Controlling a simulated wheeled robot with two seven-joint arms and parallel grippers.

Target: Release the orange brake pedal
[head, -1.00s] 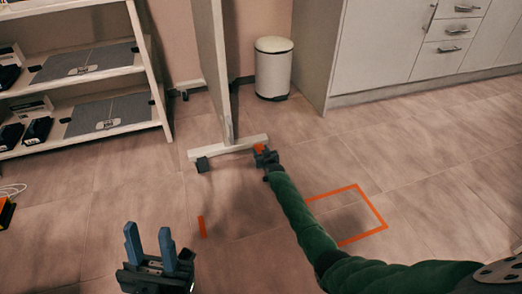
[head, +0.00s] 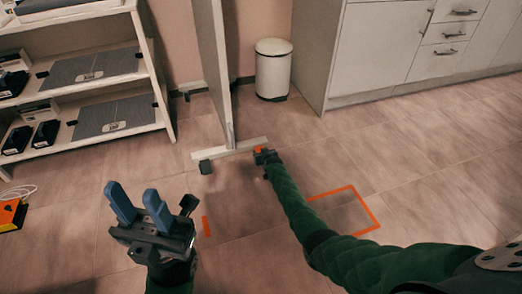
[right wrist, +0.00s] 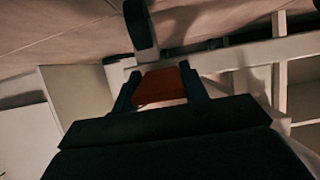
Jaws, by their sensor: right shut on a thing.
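The orange brake pedal (head: 258,150) is at the right end of the white foot of a tall upright panel (head: 217,70). In the right wrist view the pedal (right wrist: 160,86) sits between the two dark fingers of my right gripper (right wrist: 160,92). My right gripper (head: 264,156) is low, close to the floor, shut on the pedal, which it partly hides in the head view. My left gripper (head: 139,206) is raised at the lower left, its two blue fingers apart and nothing between them.
A caster (head: 205,167) stands under the left end of the foot (head: 228,149). A white bin (head: 273,69) and cabinets (head: 385,50) are behind. Shelves (head: 160,100) stand at left. An orange device (head: 12,214) lies on the floor. Orange tape (head: 368,208) marks open floor.

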